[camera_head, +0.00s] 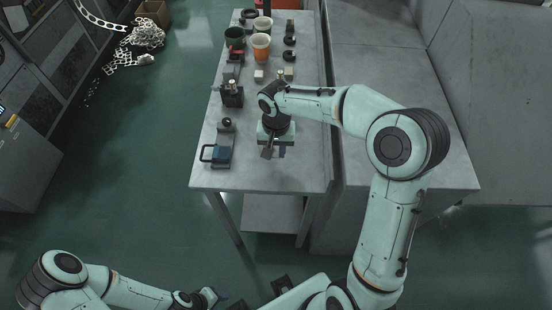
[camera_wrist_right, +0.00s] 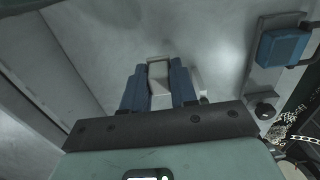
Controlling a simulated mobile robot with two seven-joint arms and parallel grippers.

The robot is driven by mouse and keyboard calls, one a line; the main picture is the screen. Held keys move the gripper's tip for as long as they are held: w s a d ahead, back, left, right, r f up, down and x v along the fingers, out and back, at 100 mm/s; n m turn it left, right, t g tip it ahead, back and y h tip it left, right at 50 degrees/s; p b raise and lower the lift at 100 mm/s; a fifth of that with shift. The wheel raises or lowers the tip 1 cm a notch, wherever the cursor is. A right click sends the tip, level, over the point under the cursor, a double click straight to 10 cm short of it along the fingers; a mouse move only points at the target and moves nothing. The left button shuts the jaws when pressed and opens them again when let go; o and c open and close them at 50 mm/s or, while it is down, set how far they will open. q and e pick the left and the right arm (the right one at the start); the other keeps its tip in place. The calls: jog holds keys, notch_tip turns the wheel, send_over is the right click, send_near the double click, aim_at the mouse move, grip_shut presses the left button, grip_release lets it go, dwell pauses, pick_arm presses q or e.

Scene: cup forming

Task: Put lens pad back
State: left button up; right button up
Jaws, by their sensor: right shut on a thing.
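My right gripper (camera_head: 272,146) is low over the front part of the metal table, pointing down. In the right wrist view its blue fingers (camera_wrist_right: 159,88) are shut on a small pale grey piece (camera_wrist_right: 159,72), which I take to be the lens pad. Whether the piece touches the table, I cannot tell. In the head view the hand mostly hides it. My left gripper (camera_head: 214,297) is low at the bottom of the head view, away from the table; its fingers are too small to read.
A grey fixture with a blue block (camera_head: 219,154) stands left of my right gripper; it also shows in the right wrist view (camera_wrist_right: 283,45). The table's front corners are clear.

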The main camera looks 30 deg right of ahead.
aim_at(276, 165)
jog(key=shift+f, duration=2.5)
jog(key=shift+f+b, duration=0.2)
jog(key=shift+b, duration=0.1)
jog(key=o, duration=0.9)
jog(key=shift+o, duration=0.2)
jog(key=shift+r, duration=0.15)
jog(key=shift+r, duration=0.3)
notch_tip(276, 165, up, 12)
jog(key=shift+f+p, duration=0.15)
jog(key=shift+p, duration=0.55)
